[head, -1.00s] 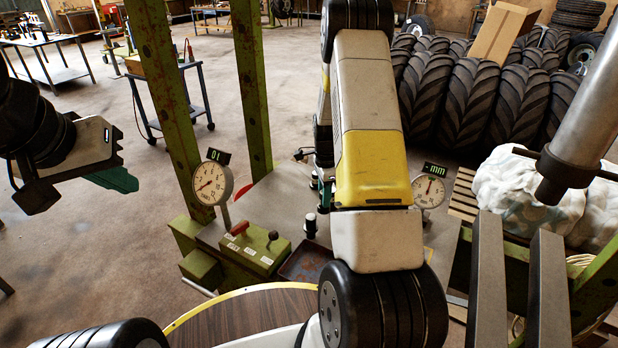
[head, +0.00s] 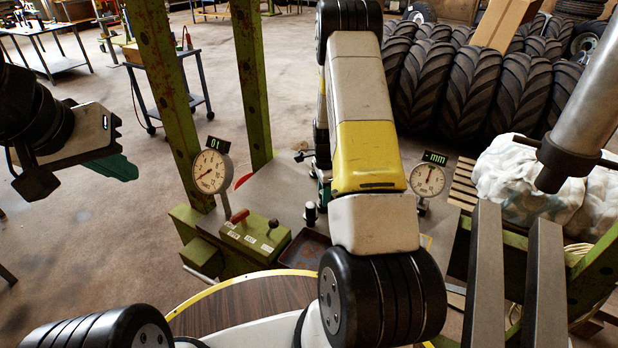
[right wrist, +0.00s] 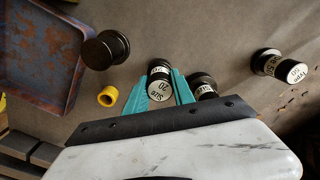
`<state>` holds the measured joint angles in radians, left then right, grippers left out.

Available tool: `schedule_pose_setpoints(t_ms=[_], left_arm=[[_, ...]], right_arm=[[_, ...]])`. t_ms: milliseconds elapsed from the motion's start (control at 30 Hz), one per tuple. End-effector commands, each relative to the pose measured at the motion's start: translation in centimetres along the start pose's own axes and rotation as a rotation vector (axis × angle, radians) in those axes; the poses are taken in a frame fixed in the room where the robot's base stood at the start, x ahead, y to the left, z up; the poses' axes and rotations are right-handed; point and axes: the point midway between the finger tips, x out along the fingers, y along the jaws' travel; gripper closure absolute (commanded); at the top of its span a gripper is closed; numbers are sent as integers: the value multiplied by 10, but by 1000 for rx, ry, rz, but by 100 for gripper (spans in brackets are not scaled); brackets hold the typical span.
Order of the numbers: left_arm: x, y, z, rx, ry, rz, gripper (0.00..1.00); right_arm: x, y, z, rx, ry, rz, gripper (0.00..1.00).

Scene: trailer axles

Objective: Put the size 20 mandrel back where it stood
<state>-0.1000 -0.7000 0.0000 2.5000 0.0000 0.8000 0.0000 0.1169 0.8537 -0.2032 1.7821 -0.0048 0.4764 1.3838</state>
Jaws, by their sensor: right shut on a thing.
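In the right wrist view my right gripper (right wrist: 172,92) has teal fingers closed around a black mandrel with a white end marked 20 (right wrist: 159,84). Its end faces the camera; whether its far end touches the grey surface I cannot tell. In the head view my right arm hides most of that gripper. A black mandrel (right wrist: 203,86) with a white label is close beside the right finger.
A black knobbed piece (right wrist: 105,49) and a yellow ring (right wrist: 108,96) are left of the gripper, near a rusty blue tray (right wrist: 42,52). Dial gauges (head: 210,172) (head: 427,180), a green control box (head: 254,240) and green posts (head: 250,85) surround the bench. Tyres (head: 470,95) stand behind.

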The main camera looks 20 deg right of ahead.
Motion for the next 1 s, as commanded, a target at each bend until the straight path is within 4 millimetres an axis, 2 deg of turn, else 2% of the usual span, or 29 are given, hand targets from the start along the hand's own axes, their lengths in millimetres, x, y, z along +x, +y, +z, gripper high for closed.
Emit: schedule_pose_setpoints(t_ms=[867,900,1000], left_arm=[[0,0,0,0,0,0,100],[0,0,0,0,0,0,100],[0,0,0,0,0,0,100]], right_arm=[[4,-1,0,0,0,-2,100],[4,-1,0,0,0,-2,64],[4,-1,0,0,0,-2,45]])
